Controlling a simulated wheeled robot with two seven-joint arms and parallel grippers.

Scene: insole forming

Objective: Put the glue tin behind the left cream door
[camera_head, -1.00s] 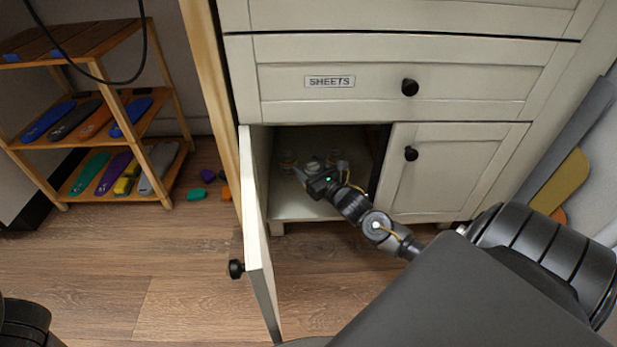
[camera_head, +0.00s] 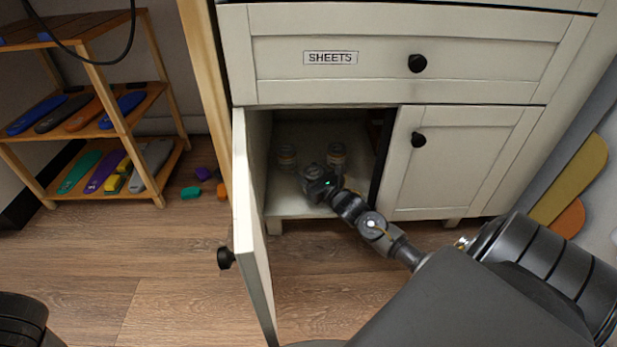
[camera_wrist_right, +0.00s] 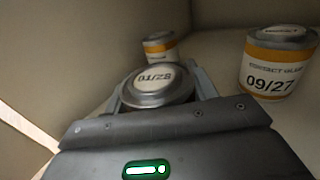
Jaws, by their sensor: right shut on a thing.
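The left cream door (camera_head: 243,215) stands wide open towards me, with its black knob (camera_head: 226,258). My right gripper (camera_head: 316,176) is inside the opened compartment, shut on a glue tin whose grey lid (camera_wrist_right: 158,80) seems to read 01/28. In the right wrist view my fingers (camera_wrist_right: 160,92) lie on either side of this tin. Its lower part is hidden by my gripper, so I cannot tell whether it touches the floor (camera_head: 290,205). Two other tins stand deeper inside: a contact glue tin marked 09/27 (camera_wrist_right: 275,65), right, and another (camera_wrist_right: 160,46), left. My left gripper is out of view.
The right cream door (camera_head: 455,165) is shut, and the SHEETS drawer (camera_head: 385,75) above is closed. A wooden rack (camera_head: 110,135) with coloured insoles stands at left. Small coloured blocks (camera_head: 191,192) lie on the floor. Sheets (camera_head: 575,180) lean at right.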

